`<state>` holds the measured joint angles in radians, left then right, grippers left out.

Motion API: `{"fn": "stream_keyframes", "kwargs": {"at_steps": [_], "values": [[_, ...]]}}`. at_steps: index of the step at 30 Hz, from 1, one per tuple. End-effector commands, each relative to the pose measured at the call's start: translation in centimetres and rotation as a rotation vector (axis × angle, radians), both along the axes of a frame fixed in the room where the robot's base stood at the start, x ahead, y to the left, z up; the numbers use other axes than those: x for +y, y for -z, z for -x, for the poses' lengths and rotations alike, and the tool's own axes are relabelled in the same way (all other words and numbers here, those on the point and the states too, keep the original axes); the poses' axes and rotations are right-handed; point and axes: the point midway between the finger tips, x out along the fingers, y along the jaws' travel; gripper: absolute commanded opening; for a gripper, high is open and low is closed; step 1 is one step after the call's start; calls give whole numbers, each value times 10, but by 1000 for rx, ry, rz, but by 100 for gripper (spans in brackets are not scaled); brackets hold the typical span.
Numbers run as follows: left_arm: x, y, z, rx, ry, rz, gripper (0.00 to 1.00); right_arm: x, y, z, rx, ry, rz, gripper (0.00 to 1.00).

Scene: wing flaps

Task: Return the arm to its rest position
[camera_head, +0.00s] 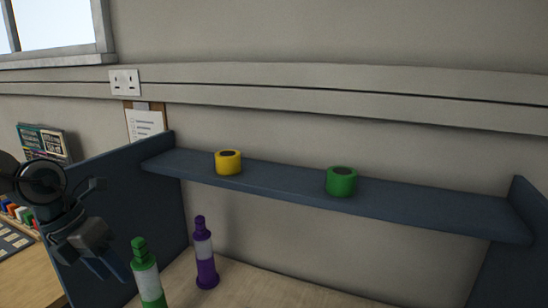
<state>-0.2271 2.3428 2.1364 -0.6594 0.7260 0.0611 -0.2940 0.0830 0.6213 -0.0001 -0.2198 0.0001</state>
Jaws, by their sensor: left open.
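My left gripper (98,262) is at the lower left, in front of the blue side panel of the shelf unit. It is open, points down and to the right, and nothing shows between its fingers. The left arm comes in from the left edge, with a round dark joint above the gripper. A green bottle with a white band (147,280) stands right of the gripper, apart from it in the picture. My right gripper is not in view.
A blue shelf (270,182) holds a yellow roll (228,163) and a green roll (341,182). A purple bottle with a white band (204,255) stands below on the wooden tabletop (270,290). The tabletop right of the bottles looks clear. Small coloured items sit at the far left.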

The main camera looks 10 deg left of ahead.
Motion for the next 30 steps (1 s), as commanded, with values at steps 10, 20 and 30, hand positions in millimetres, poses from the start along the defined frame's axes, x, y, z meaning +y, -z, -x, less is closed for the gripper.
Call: {"fn": "stream_keyframes", "kwargs": {"at_steps": [10,20,30], "values": [[-31,33,-25,-175,-257,484,47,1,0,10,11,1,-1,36],[-23,58,-48,-322,-724,940,47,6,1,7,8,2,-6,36],[19,117,-39,-365,-1353,1234,47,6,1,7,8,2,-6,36]]}}
